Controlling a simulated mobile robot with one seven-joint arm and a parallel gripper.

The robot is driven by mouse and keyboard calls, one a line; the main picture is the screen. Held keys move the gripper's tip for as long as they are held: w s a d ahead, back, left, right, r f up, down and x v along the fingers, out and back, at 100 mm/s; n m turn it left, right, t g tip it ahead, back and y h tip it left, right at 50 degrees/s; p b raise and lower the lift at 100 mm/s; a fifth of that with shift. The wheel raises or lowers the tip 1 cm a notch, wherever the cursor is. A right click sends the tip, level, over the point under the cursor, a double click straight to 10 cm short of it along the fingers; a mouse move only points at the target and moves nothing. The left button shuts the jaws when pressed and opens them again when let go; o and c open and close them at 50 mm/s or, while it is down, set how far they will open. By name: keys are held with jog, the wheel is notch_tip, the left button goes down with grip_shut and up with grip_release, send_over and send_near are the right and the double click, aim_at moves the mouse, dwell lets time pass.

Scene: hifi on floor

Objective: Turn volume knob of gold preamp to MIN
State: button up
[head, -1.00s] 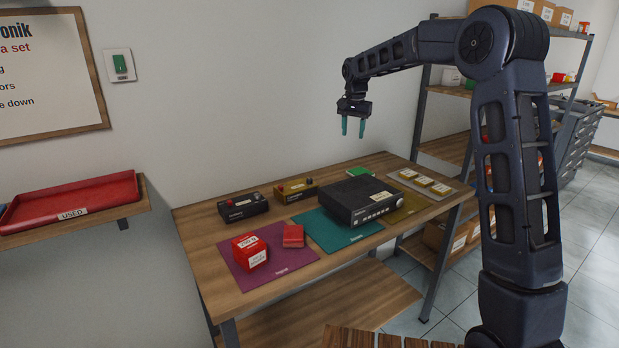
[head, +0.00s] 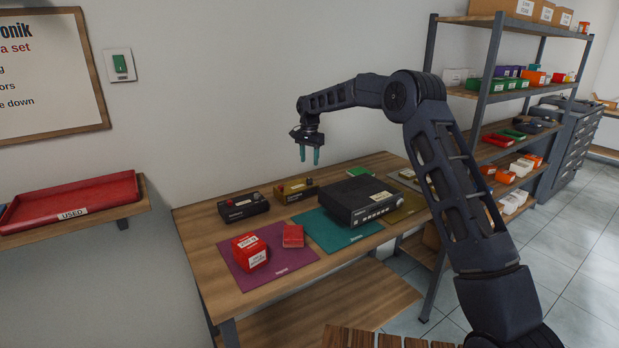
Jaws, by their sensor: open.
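A gold preamp (head: 296,190) sits at the back of the wooden table, a small box with a dark top and a gold front. A small dark red knob shows on its top at the left; its markings are too small to read. My gripper (head: 309,157) hangs fingers down above the back of the table, a little above and to the right of the gold preamp in the picture. Its two teal fingers are apart with nothing between them.
A similar black box (head: 243,207) stands left of the gold preamp. A large black unit (head: 360,202) stands to the right on a teal mat (head: 325,237). Red boxes (head: 250,252) lie on a purple mat (head: 286,268) in front. A red tray (head: 70,202) is at the left.

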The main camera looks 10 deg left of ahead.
aim_at(309, 179)
notch_tip(309, 179, down, 8)
jog(key=shift+f, duration=0.25)
jog(key=c, duration=1)
